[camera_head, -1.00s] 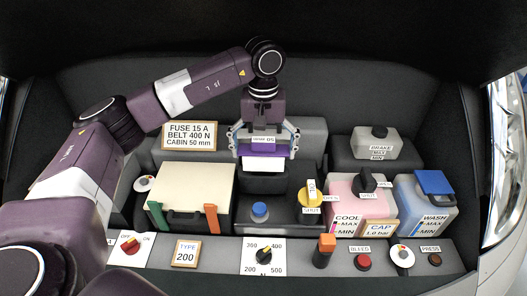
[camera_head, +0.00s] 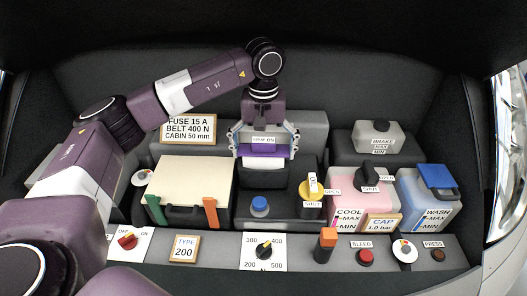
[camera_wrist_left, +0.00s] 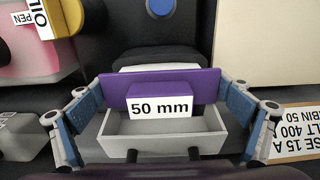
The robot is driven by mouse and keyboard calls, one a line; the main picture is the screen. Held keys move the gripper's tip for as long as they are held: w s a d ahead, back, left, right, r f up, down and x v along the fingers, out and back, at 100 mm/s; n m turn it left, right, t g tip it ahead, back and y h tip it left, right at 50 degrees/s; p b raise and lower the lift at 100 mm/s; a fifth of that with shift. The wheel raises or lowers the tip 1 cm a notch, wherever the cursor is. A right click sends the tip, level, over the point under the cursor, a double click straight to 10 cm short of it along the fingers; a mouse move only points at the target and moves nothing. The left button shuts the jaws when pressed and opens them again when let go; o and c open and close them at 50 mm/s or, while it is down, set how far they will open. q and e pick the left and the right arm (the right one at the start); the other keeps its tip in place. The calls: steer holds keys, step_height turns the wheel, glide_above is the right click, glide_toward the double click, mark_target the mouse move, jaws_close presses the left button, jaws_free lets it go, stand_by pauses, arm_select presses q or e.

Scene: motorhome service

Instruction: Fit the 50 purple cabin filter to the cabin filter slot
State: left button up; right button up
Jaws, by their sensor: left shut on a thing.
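My left gripper (camera_head: 264,150) is shut on the purple cabin filter (camera_head: 262,151), with one finger at each side of it. In the left wrist view the filter (camera_wrist_left: 204,86) has a wide purple plate and a raised block labelled "50 mm" (camera_wrist_left: 160,107). A white part shows under the plate in the head view. An open-topped pale grey box (camera_wrist_left: 207,146), perhaps the slot, lies beside the filter between the fingers (camera_wrist_left: 160,108) in the left wrist view. I cannot tell whether the filter touches it. My right gripper is not in view.
A sign (camera_head: 188,129) reads "CABIN 50 mm". Nearby are a cream-lidded box (camera_head: 190,178), a blue cap (camera_head: 260,204), a yellow valve (camera_head: 311,188), a pink coolant tank (camera_head: 352,198) and a washer tank (camera_head: 425,210). Several dials and buttons line the front panel (camera_head: 215,249).

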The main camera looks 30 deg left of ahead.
mark_target(263, 141)
arm_select(q)
steer(key=shift+f+b, duration=1.35)
steer(key=shift+f, duration=0.45)
steer(key=o, duration=1)
steer(key=shift+c, duration=0.2)
step_height(263, 141, up, 8)
steer(key=shift+f, duration=0.25)
steer(key=shift+f, duration=0.1)
